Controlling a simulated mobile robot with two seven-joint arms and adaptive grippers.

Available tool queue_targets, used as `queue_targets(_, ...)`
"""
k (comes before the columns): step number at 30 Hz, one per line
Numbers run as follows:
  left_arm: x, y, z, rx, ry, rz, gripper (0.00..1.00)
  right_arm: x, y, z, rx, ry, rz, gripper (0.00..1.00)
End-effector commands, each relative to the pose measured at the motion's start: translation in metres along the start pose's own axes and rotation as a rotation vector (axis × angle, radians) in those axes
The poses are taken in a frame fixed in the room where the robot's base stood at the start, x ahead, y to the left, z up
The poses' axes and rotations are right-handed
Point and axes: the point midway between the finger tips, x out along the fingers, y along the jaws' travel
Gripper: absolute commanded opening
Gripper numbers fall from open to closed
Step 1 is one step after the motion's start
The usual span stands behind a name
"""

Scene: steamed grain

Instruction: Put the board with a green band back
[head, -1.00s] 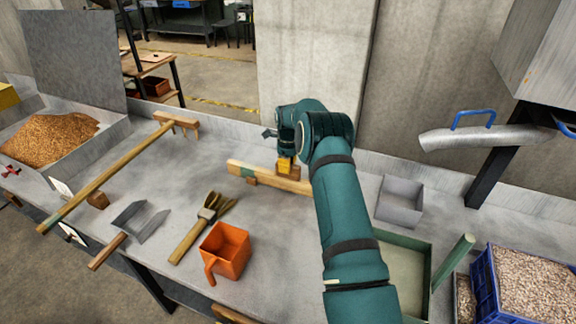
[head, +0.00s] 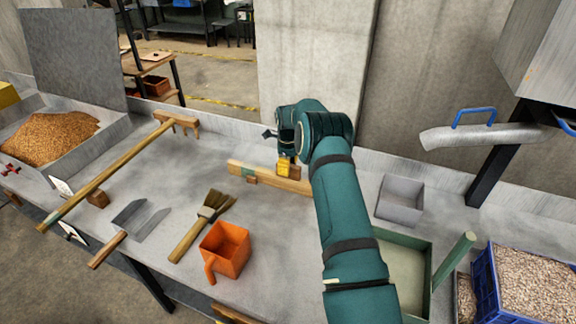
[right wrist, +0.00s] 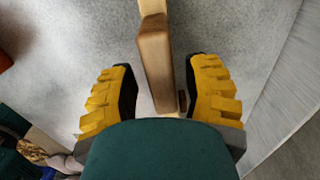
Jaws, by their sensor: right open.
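The board with a green band (head: 265,178) lies on the grey worktop near the back wall. Its green band shows near its left end, and my right arm hides its right end. My right gripper (head: 285,171) is over the board with its yellow fingers pointing down. In the right wrist view my right gripper (right wrist: 160,95) is open. Its two fingers are on either side of the board's brown wooden grip (right wrist: 156,60), with gaps on both sides. My left gripper is not in view.
An orange jug (head: 226,252), a brush (head: 200,225), a metal scoop (head: 135,218) and a wooden rake (head: 105,175) lie to the left. A grey box (head: 400,198) and a green tray (head: 428,262) are right of my arm.

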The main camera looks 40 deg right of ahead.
Motion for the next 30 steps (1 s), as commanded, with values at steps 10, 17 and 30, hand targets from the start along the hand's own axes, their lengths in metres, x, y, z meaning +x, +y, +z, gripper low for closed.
queue_targets(10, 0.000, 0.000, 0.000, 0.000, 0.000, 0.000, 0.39, -0.052, -0.001, 0.001, 0.000, -0.004, -0.006, 0.48)
queue_targets(17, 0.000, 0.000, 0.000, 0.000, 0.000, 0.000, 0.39, -0.096, -0.001, 0.001, -0.001, -0.003, -0.005, 0.48)
queue_targets(30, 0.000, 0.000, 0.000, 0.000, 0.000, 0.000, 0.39, -0.122, 0.000, 0.000, 0.000, -0.002, -0.003, 0.48)
